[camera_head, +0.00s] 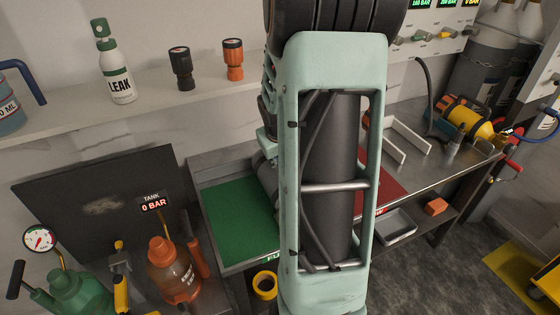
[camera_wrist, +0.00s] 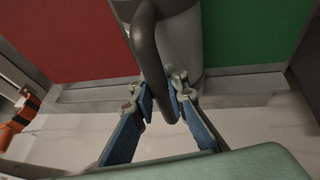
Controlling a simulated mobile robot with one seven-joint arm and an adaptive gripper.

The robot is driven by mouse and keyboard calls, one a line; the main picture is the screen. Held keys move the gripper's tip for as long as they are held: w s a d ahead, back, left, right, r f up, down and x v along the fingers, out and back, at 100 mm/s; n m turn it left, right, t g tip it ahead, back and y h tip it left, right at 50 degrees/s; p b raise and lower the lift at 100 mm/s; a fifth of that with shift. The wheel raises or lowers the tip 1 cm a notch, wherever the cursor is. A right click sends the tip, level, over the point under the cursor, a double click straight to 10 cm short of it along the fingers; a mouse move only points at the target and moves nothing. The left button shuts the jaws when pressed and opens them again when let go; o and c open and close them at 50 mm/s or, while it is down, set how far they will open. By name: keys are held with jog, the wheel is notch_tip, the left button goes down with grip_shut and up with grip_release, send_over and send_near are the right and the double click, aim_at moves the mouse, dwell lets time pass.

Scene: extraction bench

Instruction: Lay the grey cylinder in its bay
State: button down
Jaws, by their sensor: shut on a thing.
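The grey cylinder (camera_wrist: 182,42) is at the top middle of the wrist view, with a dark curved handle (camera_wrist: 149,52). My gripper (camera_wrist: 161,98) has its blue-padded fingers shut on this handle. In the head view my arm hides the gripper and most of the cylinder; a grey rounded part, seemingly the cylinder (camera_head: 267,174), shows left of the arm beside the green mat. The green mat (camera_head: 238,215) is left of the arm and the red mat (camera_head: 379,192) right of it. I cannot tell whether the cylinder touches the bench. A white-walled holder (camera_head: 408,140) stands at the right.
A yellow and orange cylinder (camera_head: 466,117) lies at the bench's right end. An orange bottle (camera_head: 174,270) and a green sprayer (camera_head: 78,292) stand at the lower left. A shelf (camera_head: 205,98) runs behind. A grey tray (camera_head: 396,226) sits below the bench.

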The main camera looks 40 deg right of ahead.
jog(key=shift+w+d+f+b, duration=0.1)
jog(key=shift+w+f+b, duration=0.05)
jog(key=shift+b, duration=0.25)
dwell(0.7)
jog(key=c, duration=1.9)
grip_release()
jog(key=shift+o, duration=0.3)
jog(key=shift+s+a+f, duration=0.2)
jog(key=shift+s+f, duration=0.1)
jog(key=shift+f, duration=0.1)
jog(key=shift+r, duration=0.3)
jog(key=v, duration=1.1)
jog(key=shift+r, duration=0.4)
